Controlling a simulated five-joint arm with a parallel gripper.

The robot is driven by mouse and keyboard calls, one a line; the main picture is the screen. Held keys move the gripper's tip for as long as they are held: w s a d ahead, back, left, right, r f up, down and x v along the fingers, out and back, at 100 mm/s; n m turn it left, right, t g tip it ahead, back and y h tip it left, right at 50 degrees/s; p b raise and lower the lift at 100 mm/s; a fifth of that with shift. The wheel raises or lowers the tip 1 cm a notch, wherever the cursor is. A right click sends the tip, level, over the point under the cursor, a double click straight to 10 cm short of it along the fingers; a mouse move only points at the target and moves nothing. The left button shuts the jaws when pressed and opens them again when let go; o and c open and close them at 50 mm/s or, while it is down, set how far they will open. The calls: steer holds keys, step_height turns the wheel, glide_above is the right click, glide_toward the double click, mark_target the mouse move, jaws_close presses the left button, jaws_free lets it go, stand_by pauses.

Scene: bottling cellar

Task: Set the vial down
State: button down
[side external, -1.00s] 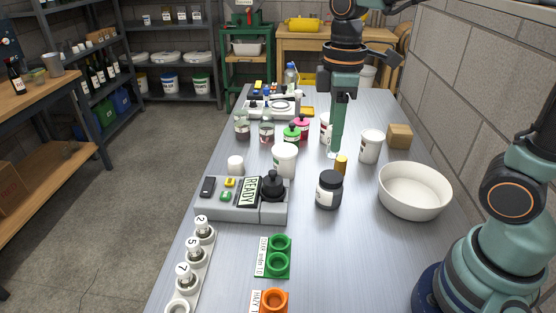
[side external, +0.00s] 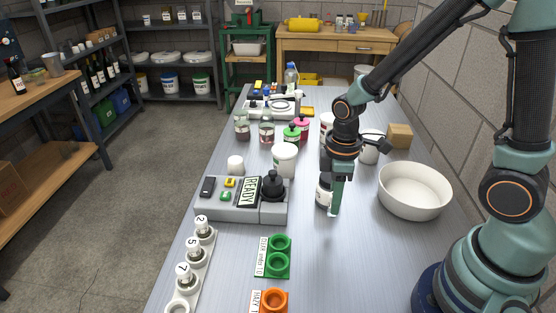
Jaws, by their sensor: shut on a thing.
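My gripper (side external: 335,208) is shut on the vial, in front of the dark-lidded white jar (side external: 323,192) at the middle of the bench. The fingers hide nearly all of the vial; only a small pale bit shows at their tips. I cannot tell whether it touches the bench. A white rack (side external: 191,277) at the front left holds vials with white caps marked 2, 5 and 7, and its nearest place is empty. A green two-hole holder (side external: 280,270) with a "CLEAR" label and an orange holder (side external: 272,300) stand to the right of the rack.
A grey instrument (side external: 232,212) with a READY display stands left of my gripper. A white bowl (side external: 414,192) is to its right. White tubs (side external: 285,160) and several small jars stand behind. The bench in front of my gripper, right of the holders, is clear.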

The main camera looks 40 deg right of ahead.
steer(key=shift+f, duration=2)
steer(key=shift+f, duration=0.15)
steer(key=c, duration=0.6)
jaws_free()
step_height(320, 180, up, 12)
steer(key=shift+r, duration=0.25)
step_height(320, 180, up, 10)
steer(key=s+d+m+t, duration=0.2)
steer(key=m+t, duration=0.3)
steer(key=m, duration=0.4)
steer(key=shift+t, duration=0.3)
steer(key=shift+r, duration=0.1)
